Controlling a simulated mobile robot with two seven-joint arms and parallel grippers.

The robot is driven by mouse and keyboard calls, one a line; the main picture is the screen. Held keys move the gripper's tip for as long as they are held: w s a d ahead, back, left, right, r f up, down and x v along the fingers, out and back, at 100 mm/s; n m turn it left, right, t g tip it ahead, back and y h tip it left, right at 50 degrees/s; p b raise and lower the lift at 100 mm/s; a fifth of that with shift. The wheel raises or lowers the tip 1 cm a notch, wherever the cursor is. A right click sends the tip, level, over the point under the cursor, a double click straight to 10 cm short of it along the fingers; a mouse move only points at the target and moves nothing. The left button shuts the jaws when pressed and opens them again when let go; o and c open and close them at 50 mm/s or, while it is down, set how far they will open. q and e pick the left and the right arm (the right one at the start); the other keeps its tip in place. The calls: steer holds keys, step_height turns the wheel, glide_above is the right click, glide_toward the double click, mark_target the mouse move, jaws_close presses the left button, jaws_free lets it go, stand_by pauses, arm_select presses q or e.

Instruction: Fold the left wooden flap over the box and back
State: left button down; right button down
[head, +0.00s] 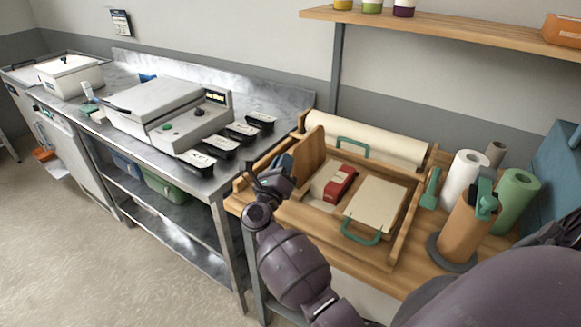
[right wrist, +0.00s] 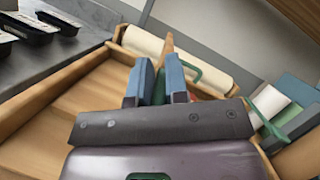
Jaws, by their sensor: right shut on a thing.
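The left wooden flap (head: 311,152) stands roughly upright at the left side of the wooden folding frame. In the right wrist view the flap (right wrist: 168,43) shows nearly edge-on beyond the fingers. My right gripper (head: 284,166) is at the flap's left side. In the right wrist view its blue fingers (right wrist: 157,82) are shut on a green part, apparently the flap's handle, mostly hidden between them. A red and white box (head: 340,181) lies inside the frame, right of the flap, with beige sheet material (head: 376,203) beside it. My left gripper is not in view.
Green handles stand behind (head: 352,147) and in front (head: 362,234) of the box. A paper roll (head: 370,136) lies behind the frame. Upright rolls (head: 463,180) stand to the right. A steel counter (head: 145,139) with black trays (head: 207,146) is on the left.

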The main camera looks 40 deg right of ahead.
steer(key=shift+w+a+f+b, duration=0.3)
steer(key=shift+w+b, duration=0.1)
steer(key=shift+w, duration=0.25)
steer(key=c, duration=1.1)
jaws_free()
steer(key=shift+a, duration=0.1)
